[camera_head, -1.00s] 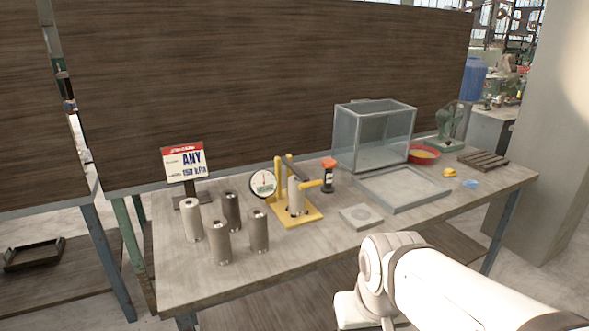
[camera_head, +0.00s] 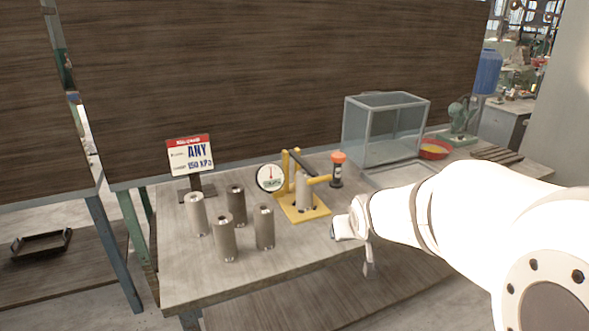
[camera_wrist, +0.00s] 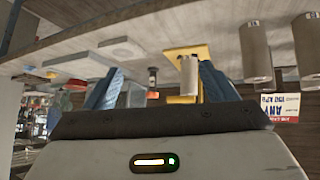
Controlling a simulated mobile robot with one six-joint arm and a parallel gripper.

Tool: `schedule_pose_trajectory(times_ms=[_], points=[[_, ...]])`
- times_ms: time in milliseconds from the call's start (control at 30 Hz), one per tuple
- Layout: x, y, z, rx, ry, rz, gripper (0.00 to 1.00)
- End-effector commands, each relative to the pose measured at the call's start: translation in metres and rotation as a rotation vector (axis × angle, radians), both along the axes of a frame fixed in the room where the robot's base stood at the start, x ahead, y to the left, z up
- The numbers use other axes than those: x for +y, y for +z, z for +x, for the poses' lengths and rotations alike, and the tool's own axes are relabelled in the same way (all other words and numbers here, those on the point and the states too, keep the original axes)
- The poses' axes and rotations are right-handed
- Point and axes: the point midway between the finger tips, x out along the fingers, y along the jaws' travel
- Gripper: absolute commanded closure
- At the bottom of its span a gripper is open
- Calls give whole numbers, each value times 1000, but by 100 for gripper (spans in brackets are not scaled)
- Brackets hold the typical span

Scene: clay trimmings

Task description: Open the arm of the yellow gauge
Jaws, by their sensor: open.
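The yellow gauge (camera_head: 318,211) stands on the table, with a yellow base, a round white dial (camera_head: 270,177) at its left and a dark bar along its top. A grey cylinder (camera_head: 303,192) stands upright in its frame. A yellow arm (camera_head: 319,180) reaches out to its right. In the upside-down wrist view the gauge (camera_wrist: 186,51) shows between and beyond my blue fingers. My gripper (camera_wrist: 158,88) is open and empty, apart from the gauge. In the head view my gripper (camera_head: 368,262) is near the table's front edge, right of the gauge and partly hidden.
Several grey cylinders (camera_head: 228,238) stand left of the gauge, before a sign (camera_head: 190,155) reading "ANY 150 kPa". An orange-topped dark bottle (camera_head: 337,170) stands close behind the yellow arm. The front table strip is clear.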

Motion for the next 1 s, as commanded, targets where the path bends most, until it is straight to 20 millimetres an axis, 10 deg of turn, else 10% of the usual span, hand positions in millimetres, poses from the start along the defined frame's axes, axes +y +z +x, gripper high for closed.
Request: schedule_pose_trajectory(times_ms=[200,400,1000], points=[[-6,-4,123,-348,110,23,4],[3,-12,190,-623,243,107,0],[27,-19,255,-813,362,215,0]])
